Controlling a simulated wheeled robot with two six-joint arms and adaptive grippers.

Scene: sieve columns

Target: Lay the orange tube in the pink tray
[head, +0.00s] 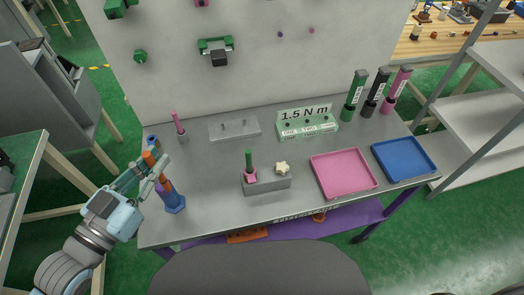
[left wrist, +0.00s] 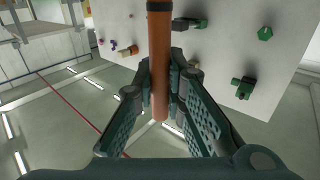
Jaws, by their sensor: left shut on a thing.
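The orange tube (left wrist: 158,60) runs upright between the fingers of my left gripper (left wrist: 165,85) in the left wrist view, with a dark band near the top of the picture. In the head view my left gripper (head: 152,170) is shut on the tube at the table's left end. The tube's orange part (head: 166,186) shows below the fingers, just above a blue six-sided stand (head: 174,203). I cannot tell whether its lower end is in the stand. The pink tray (head: 343,192) lies empty at the right front of the table. My right gripper is not in view.
A grey block (head: 267,186) with a green-and-pink piece and a cream star knob stands mid-table. A blue tray (head: 403,157) lies right of the pink one. A 1.5 N m sign (head: 307,121) and green, black and pink tubes stand behind. A pink stick (head: 178,122) stands back left.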

